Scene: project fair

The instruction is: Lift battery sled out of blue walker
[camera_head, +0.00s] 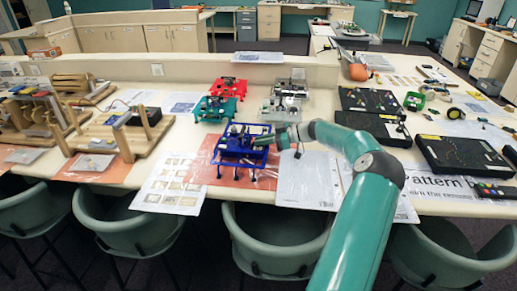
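The blue walker (240,150) stands on an orange-red sheet near the front edge of the table. It is a blue frame with several thin legs and dark parts on top. The battery sled cannot be told apart from those parts at this size. My teal arm reaches in from the lower right, and my gripper (266,139) is at the right upper side of the blue walker. The fingers are too small and dark to show whether they are open or touching anything.
A green walker (215,107), a red walker (229,87) and grey walkers (281,105) stand behind. Wooden mechanisms (115,132) are at left. Black boards (455,155) lie at right. Paper sheets (172,184) flank the blue walker. Green chairs (275,240) line the front edge.

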